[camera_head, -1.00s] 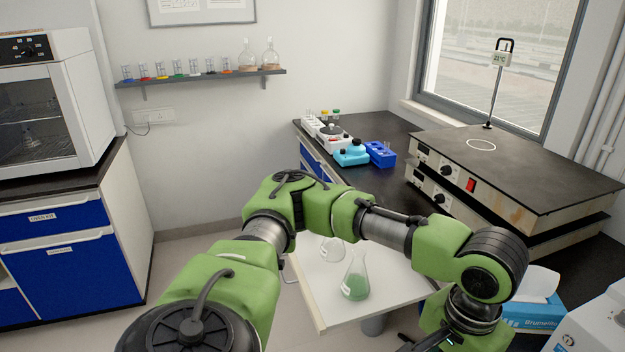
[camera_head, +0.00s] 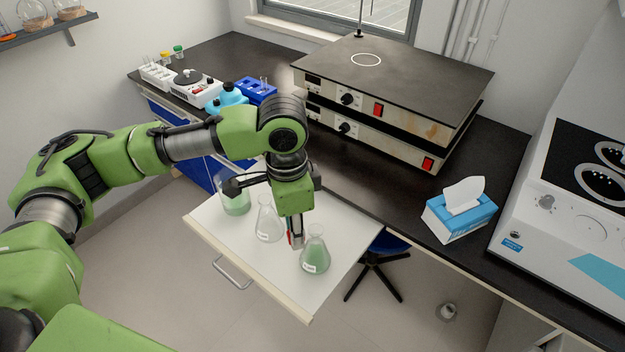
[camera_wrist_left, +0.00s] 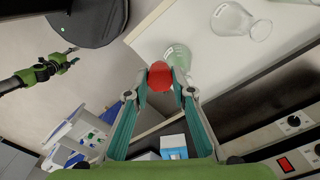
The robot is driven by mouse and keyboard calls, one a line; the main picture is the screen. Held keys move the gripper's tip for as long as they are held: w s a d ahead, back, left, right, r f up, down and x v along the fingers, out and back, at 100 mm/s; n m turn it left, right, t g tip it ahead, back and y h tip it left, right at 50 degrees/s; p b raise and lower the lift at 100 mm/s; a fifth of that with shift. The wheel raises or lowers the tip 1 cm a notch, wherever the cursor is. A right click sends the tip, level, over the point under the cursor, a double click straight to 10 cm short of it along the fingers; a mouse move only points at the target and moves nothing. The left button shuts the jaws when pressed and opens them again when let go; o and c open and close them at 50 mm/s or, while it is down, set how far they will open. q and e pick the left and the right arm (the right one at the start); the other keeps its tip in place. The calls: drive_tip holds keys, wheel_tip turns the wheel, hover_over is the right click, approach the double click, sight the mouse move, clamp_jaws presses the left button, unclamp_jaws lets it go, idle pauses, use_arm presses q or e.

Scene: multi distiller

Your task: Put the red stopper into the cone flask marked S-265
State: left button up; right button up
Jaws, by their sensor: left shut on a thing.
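My left gripper (camera_head: 295,238) reaches down over the white pull-out shelf, shut on the red stopper (camera_wrist_left: 160,75), which shows between the fingertips in the left wrist view. In the head view only a sliver of red shows at the fingers. A cone flask with green liquid (camera_head: 316,257) stands just right of the gripper; it also shows behind the stopper in the left wrist view (camera_wrist_left: 179,54). A clear, empty-looking cone flask (camera_head: 268,226) stands left of the gripper. Another vessel with green liquid (camera_head: 236,203) stands farther left, partly hidden. The flask labels are too small to read.
The white shelf (camera_head: 220,232) juts out below the black bench. Stacked hotplates (camera_head: 390,85), a tissue box (camera_head: 460,218) and blue bottles (camera_head: 225,98) stand on the bench. What looks like my right gripper (camera_wrist_left: 70,57) shows small in the left wrist view.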

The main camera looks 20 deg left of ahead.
use_arm(q)
drive_tip(key=w+d+r+m+p, duration=0.25)
drive_tip(key=w+m+p, duration=0.6)
drive_tip(key=m, duration=0.85)
use_arm(e)
wheel_tip(320, 180, up, 11)
drive_tip(key=p, duration=0.1)
use_arm(q)
drive_tip(key=shift+s+a+f+b, duration=0.1)
drive_tip(key=shift+s+f+b, duration=0.15)
drive_tip(key=shift+f+b, duration=0.65)
drive_tip(key=shift+s+a+f+b, duration=0.1)
drive_tip(key=shift+s+f+b, duration=0.1)
drive_tip(key=shift+f+b, duration=0.7)
drive_tip(key=shift+s+a+f+b, duration=0.1)
drive_tip(key=shift+s+f+b, duration=0.15)
drive_tip(key=shift+f+b, duration=0.65)
use_arm(e)
wheel_tip(320, 180, down, 6)
drive_tip(key=shift+d+f, duration=0.15)
drive_tip(key=shift+d, duration=0.15)
use_arm(q)
drive_tip(key=shift+d+r, duration=0.1)
drive_tip(key=shift+r, duration=0.15)
use_arm(e)
drive_tip(key=shift+s+a+r, duration=0.1)
drive_tip(key=shift+a+r, duration=0.1)
drive_tip(key=shift+r, duration=0.15)
